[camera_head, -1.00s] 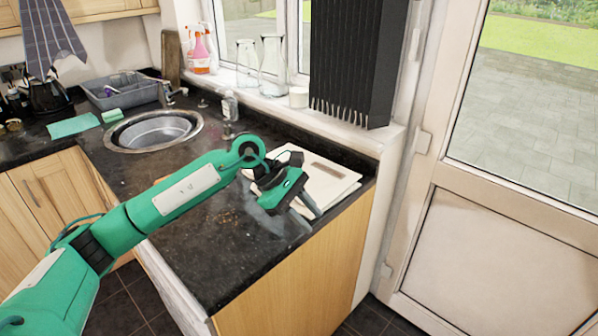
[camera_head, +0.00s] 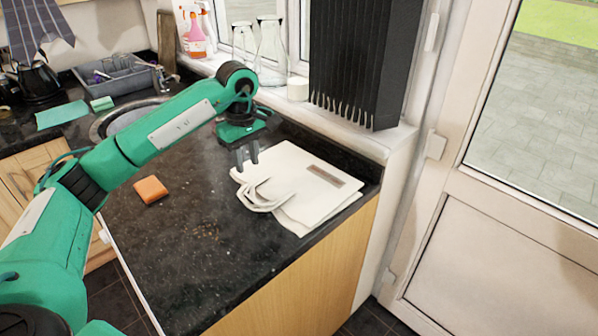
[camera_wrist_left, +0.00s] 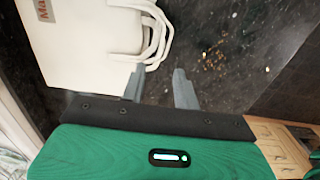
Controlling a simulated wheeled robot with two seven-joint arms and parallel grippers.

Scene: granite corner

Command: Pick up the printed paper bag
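The printed paper bag (camera_head: 300,182) is white and lies flat on the dark counter near its right end. A brownish printed label (camera_head: 326,176) is on it, and its pale looped handles (camera_head: 262,197) point to the left front. My left gripper (camera_head: 247,160) points down at the bag's back left edge, with its fingers apart and nothing between them. In the left wrist view, the bag (camera_wrist_left: 85,45) is at upper left, and its handles (camera_wrist_left: 150,35) lie beyond the open fingers (camera_wrist_left: 158,75). My right gripper is not in view.
An orange sponge (camera_head: 150,189) lies on the counter left of the bag. A sink (camera_head: 120,118) is partly hidden behind my arm. Glass bottles (camera_head: 271,52) and a white cup (camera_head: 297,89) stand on the windowsill.

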